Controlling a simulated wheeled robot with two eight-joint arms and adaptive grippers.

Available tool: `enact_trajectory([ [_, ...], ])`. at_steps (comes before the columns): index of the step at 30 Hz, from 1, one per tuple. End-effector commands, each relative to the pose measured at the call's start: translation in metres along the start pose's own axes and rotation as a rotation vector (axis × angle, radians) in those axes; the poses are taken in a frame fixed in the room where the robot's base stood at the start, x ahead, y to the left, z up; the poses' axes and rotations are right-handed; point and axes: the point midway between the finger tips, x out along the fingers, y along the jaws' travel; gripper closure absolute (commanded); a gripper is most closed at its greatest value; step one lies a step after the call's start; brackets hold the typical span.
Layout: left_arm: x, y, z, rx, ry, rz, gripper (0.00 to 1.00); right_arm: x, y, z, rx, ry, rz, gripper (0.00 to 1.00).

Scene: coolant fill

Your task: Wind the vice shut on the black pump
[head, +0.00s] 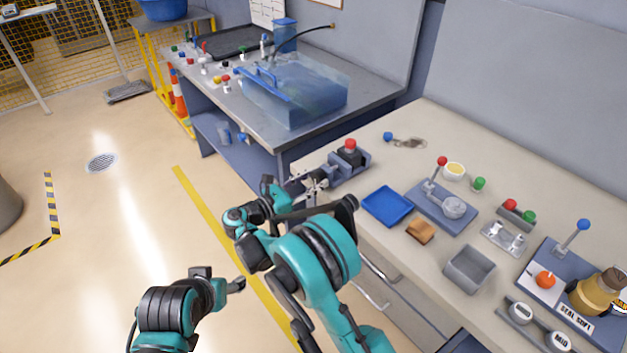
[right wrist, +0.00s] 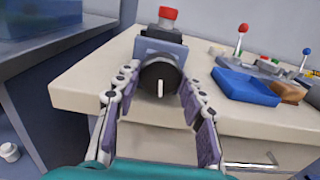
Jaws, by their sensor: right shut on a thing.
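The black pump (head: 349,155) has a red cap (head: 350,143) and sits in the blue-grey vice (head: 361,165) at the bench's left end. In the right wrist view the pump's dark body and red cap (right wrist: 168,13) stand behind the vice's near face (right wrist: 172,47). A round black vice handle (right wrist: 160,78) with a pale mark faces me. My right gripper (head: 314,184) is shut on this handle, with its fingers on either side in the right wrist view (right wrist: 160,98). My left gripper (head: 237,286) is low at the left, away from the bench; its fingers are unclear.
A blue tray (head: 387,206), a lever fixture (head: 443,205), a sponge-like block (head: 420,231) and a grey bin (head: 468,269) lie to the right on the bench. A second bench with a clear blue tank (head: 300,95) stands behind. The floor at left is open.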

Motion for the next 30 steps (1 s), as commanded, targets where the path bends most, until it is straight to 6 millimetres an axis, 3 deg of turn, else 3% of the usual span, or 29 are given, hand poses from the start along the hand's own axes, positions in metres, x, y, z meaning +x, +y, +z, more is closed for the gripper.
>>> enact_trajectory([
  [16,0.0000,0.0000,-0.0001,0.000,0.000,0.000,0.39,0.0009,0.0002,0.0003,0.123,-0.001,-0.001,0.89],
  [17,0.0000,0.0000,-0.0001,0.000,0.000,0.000,0.39,0.0009,0.0002,0.0003,0.123,-0.001,-0.001,0.57],
  [19,0.0000,0.0000,-0.0001,0.000,0.000,0.000,0.39,0.0009,0.0002,0.0003,0.123,-0.001,-0.001,0.39],
  [30,0.0000,0.0000,-0.0001,0.000,0.000,0.000,0.39,0.0005,0.0003,0.0044,0.122,0.000,0.000,0.39],
])
